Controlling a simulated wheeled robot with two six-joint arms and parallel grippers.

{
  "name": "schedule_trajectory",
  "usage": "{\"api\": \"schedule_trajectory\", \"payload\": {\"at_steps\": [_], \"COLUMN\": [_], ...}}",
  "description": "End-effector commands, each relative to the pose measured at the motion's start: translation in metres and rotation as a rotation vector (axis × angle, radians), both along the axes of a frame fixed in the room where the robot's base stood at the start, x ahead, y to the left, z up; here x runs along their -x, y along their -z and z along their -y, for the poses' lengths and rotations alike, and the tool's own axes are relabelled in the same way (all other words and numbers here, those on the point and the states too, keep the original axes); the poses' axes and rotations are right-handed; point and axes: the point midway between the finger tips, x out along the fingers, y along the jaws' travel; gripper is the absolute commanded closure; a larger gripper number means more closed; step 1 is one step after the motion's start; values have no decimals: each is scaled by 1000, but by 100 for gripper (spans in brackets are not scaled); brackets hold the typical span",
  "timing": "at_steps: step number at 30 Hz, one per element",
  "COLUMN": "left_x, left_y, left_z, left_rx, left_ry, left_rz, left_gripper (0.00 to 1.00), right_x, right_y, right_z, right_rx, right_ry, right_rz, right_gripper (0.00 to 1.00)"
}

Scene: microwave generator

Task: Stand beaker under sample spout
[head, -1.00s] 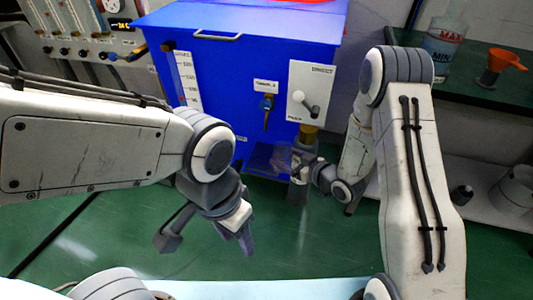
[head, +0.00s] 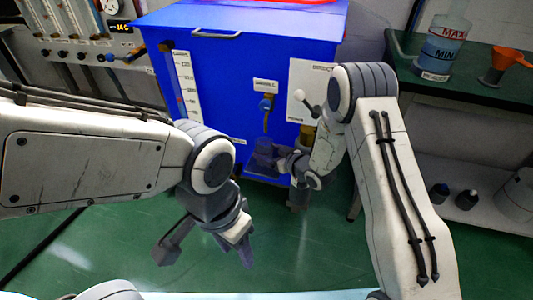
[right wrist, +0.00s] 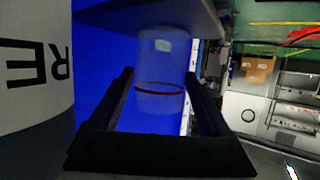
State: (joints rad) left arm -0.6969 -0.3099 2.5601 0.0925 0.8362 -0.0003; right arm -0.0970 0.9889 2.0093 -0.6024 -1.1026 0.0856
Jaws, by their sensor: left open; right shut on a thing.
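The beaker (right wrist: 160,72) is clear with a dark red band and sits between the fingers of my right gripper (right wrist: 160,85), which is shut on it. The right wrist view is upside down. A dark ledge (right wrist: 150,12) lies close at the beaker's base; I cannot tell if they touch. In the head view the beaker (head: 263,157) is small and bluish, below the sample spout (head: 266,122) on the blue cabinet's front. My right gripper (head: 283,162) reaches it from the right. My left gripper (head: 207,245) is open and empty, low over the green floor.
The blue cabinet (head: 225,80) carries a scale strip (head: 183,80) and a white panel with a lever (head: 306,92). A dark green bench (head: 470,90) at the right holds a bottle (head: 442,50) and an orange funnel (head: 506,58).

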Motion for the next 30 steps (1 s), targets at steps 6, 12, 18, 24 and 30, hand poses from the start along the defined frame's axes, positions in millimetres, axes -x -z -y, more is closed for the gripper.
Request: {"api": "schedule_trajectory", "payload": {"at_steps": [6,12,18,24,30], "left_x": [0,0,0,0,0], "left_y": [2,2,-3,-15,-26], "left_z": [0,0,0,0,0], "left_rx": [0,0,0,0,0], "left_ry": [0,0,0,0,0], "left_rz": [0,0,0,0,0], "left_gripper": [50,50,50,50,50], "right_x": [0,0,3,29,61], "right_y": [3,3,-3,-16,-30], "right_z": [0,0,3,24,50], "right_rx": [1,0,0,0,0], "right_ry": [0,0,2,5,5], "right_rz": [-1,-1,-3,-5,-5], "right_gripper": [6,6,6,6,6]}}
